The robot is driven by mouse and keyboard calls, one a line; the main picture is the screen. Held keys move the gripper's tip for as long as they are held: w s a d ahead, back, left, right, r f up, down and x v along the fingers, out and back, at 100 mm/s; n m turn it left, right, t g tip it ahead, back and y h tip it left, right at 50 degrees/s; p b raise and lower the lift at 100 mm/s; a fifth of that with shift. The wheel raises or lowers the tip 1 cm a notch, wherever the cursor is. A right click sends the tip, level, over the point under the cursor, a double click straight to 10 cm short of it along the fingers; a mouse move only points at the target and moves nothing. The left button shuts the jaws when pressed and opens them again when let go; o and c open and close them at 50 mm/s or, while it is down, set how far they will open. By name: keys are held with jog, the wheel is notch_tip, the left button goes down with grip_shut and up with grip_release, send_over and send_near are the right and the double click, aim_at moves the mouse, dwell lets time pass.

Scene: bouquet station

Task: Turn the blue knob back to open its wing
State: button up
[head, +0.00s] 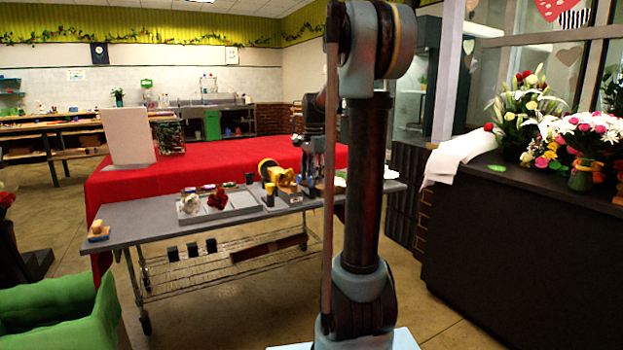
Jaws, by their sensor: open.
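My gripper (312,172) points down over the right part of the grey metal table (150,224), partly beside my own arm in the picture. Its fingers are small and dark here, with a gap between them. Just left of it stands a small fixture (290,194) with yellow and orange-brown parts on top. I cannot make out a blue knob or a wing; they may be hidden behind my arm and gripper or too small to tell. Whether the gripper touches the fixture is unclear.
A grey tray (240,212) holds a red flower (218,198) and a whitish flower (190,204). A small wooden block piece (98,231) sits at the table's left end. A red-covered table (230,165) stands behind. A dark counter (520,240) with bouquets is at right.

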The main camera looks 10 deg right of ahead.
notch_tip(320, 180, up, 12)
jog(key=shift+s, duration=0.15)
dwell(0.5)
jog(key=shift+s+d+f, duration=0.1)
jog(key=s+f+n+t, duration=0.1)
jog(key=s+f+n, duration=0.5)
jog(key=s+f, duration=0.8)
jog(key=s+f+n, duration=0.7)
jog(key=s+f, duration=0.8)
jog(key=s, duration=0.5)
jog(key=shift+s+f+t, duration=0.15)
jog(key=shift+s+t, duration=0.1)
jog(key=shift+t, duration=0.15)
